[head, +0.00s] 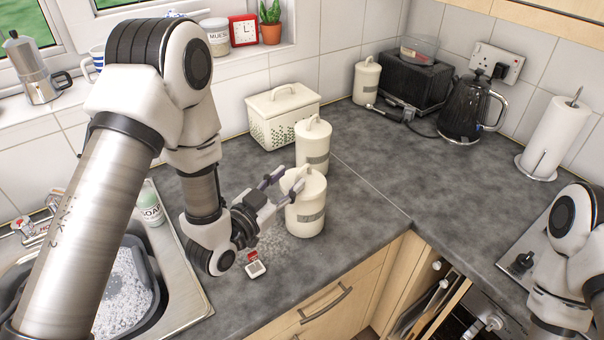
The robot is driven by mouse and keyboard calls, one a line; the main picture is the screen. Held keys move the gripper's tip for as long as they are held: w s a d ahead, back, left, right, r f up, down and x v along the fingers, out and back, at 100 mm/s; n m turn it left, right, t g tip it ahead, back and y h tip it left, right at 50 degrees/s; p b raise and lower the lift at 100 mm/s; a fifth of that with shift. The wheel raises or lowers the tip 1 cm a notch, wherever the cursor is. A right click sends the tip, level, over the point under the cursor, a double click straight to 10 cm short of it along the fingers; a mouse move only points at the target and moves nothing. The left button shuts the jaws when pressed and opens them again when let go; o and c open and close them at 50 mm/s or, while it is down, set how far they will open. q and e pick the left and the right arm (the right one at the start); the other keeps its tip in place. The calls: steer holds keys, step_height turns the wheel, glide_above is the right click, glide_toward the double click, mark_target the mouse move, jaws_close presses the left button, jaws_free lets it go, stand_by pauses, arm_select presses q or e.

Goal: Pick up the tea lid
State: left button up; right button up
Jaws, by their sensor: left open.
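Three cream lidded canisters stand on the counter. The front canister (304,216) has a grey label band that I cannot read, and its domed lid (312,184) with a loop handle sits on it. A second canister (313,146) stands just behind it, and a third canister (367,82) stands at the back by the toaster. I cannot tell by label which is tea. My left gripper (285,182) is open, its fingers at the left side of the front lid, near the handle. Contact is unclear. The fingers partly hide the lid's left edge. My right gripper is not in view.
A cream bread bin (283,115) stands behind the canisters. A small red and white item (255,266) lies below my left wrist. The sink (180,290) with a soapy basin and a soap bottle (150,204) are on the left. A black kettle (468,108) stands at the back right. The counter's middle right is clear.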

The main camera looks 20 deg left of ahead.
mark_target(301, 171)
arm_select(q)
steer(key=w+p, duration=0.1)
steer(key=w+d+r+p, duration=0.1)
steer(key=w+d+p, duration=0.1)
steer(key=shift+w+d+r+p, duration=0.2)
steer(key=shift+w+r+p, duration=0.1)
steer(key=shift+p, duration=0.1)
steer(key=w, duration=0.1)
steer(key=w+f, duration=0.1)
steer(key=shift+w+d, duration=0.15)
steer(key=shift+w, duration=0.15)
steer(key=shift+w+f, duration=0.15)
steer(key=shift+f, duration=0.05)
steer(key=shift+s+r, duration=0.15)
steer(key=shift+s, duration=0.1)
jaws_close()
